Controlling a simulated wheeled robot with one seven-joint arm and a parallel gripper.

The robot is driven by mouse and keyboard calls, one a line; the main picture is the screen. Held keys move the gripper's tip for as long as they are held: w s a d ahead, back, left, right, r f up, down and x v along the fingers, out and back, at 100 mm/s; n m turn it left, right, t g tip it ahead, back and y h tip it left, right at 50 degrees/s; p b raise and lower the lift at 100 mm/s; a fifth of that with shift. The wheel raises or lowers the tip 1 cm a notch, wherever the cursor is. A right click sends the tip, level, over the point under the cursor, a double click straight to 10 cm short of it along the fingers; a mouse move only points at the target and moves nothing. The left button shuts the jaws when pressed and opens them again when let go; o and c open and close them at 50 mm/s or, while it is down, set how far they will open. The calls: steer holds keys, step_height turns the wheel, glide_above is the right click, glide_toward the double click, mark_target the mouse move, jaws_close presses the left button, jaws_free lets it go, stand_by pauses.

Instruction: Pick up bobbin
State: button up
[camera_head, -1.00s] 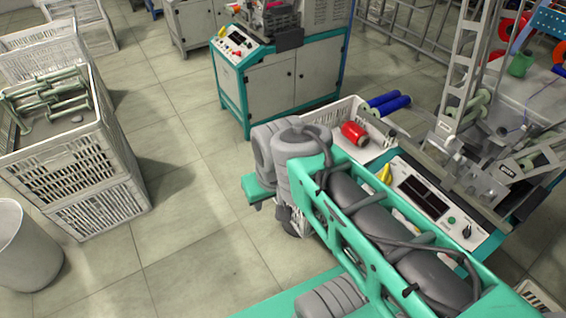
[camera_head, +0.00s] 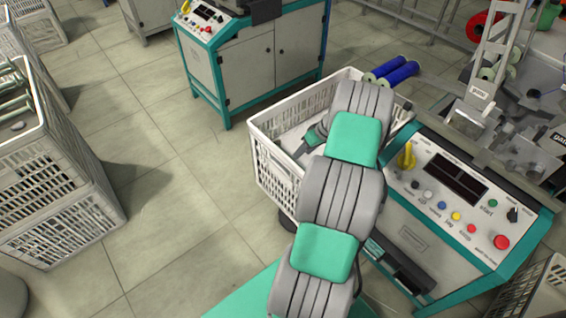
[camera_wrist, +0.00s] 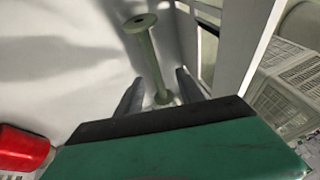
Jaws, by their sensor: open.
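A pale green bobbin (camera_wrist: 152,55) with a flange at each end lies in the white crate in the wrist view. Its near end sits between the two fingers of my gripper (camera_wrist: 159,80), which are spread apart, one on each side. I cannot tell whether either finger touches it. A red bobbin (camera_wrist: 22,150) is at the lower left of the wrist view, beside my gripper. In the head view my gripper (camera_head: 308,143) reaches down into the white crate (camera_head: 275,172), and my arm hides much of the inside, including the green bobbin.
Blue bobbins (camera_head: 392,74) lie by the crate's far edge. A control panel (camera_head: 450,195) with buttons stands right of the crate. The crate's slotted wall (camera_wrist: 210,40) rises close to my right finger. Another slotted crate (camera_head: 60,190) stands at the left, with clear floor between.

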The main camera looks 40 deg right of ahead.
mark_target(296, 163)
steer(key=x, duration=0.3)
steer(key=d+x, duration=0.1)
steer(key=x, duration=0.5)
steer(key=shift+s+d+f+b, duration=0.15)
steer(key=shift+s+f+b, duration=0.1)
steer(key=shift+f+b, duration=0.2)
steer(key=shift+c, duration=0.2)
jaws_close()
